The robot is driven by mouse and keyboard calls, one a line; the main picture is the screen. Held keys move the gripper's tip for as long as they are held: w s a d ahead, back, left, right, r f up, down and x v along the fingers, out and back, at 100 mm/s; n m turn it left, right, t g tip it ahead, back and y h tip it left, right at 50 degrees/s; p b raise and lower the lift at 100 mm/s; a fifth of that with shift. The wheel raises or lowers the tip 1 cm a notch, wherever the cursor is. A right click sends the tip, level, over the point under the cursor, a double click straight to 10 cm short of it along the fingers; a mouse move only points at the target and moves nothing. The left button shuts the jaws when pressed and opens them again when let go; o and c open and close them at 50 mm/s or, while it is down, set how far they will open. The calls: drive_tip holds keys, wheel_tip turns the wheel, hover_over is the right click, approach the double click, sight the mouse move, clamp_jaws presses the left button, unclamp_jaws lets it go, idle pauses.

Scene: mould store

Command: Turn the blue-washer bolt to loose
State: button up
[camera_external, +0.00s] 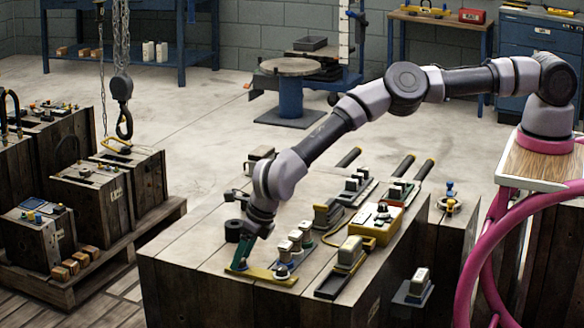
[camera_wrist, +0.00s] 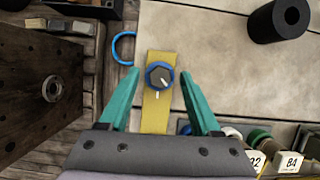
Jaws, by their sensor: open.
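The blue-washer bolt (camera_wrist: 159,76) shows in the wrist view as a dark grey head with a white line, ringed by blue, near the far end of a yellow strip (camera_wrist: 156,118). A short white mark sits on the strip just below the washer. The line on the head points down and right, not straight at this mark. My gripper (camera_wrist: 159,74) is open, its teal fingers on either side of the bolt with gaps. In the external view my gripper (camera_external: 242,256) points down over the left part of the yellow strip (camera_external: 262,274); the bolt there is hard to make out.
A black cylinder (camera_wrist: 280,20) stands close by; it also shows in the external view (camera_external: 233,230). Numbered white blocks (camera_wrist: 290,162) stand at the lower right. A blue loop (camera_wrist: 123,48) lies left of the strip. A yellow box (camera_external: 376,226) sits farther right on the wooden top.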

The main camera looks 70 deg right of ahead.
drive_tip(key=shift+f, duration=0.1)
clamp_jaws()
idle(0.3)
drive_tip(key=n, duration=0.2)
drive_tip(key=n+y, duration=0.1)
drive_tip(key=shift+w+d+n, duration=0.1)
drive_tip(key=shift+d+n, duration=0.1)
drive_tip(key=shift+n, duration=0.2)
drive_tip(key=n+y, duration=0.1)
drive_tip(key=n, duration=0.1)
drive_tip(key=n+g+y, duration=0.1)
drive_tip(key=n, duration=0.2)
drive_tip(key=shift+w+d, duration=0.1)
drive_tip(key=n+g, duration=0.1)
drive_tip(key=n, duration=0.2)
drive_tip(key=n+g+y, duration=0.1)
drive_tip(key=n, duration=0.1)
drive_tip(key=shift+n, duration=0.4)
drive_tip(key=shift+w+f+n+g, duration=0.1)
drive_tip(key=shift+n+g, duration=0.6)
drive_tip(key=shift+n, duration=0.7)
drive_tip(key=shift+d+n, duration=0.1)
drive_tip(key=shift+n, duration=0.5)
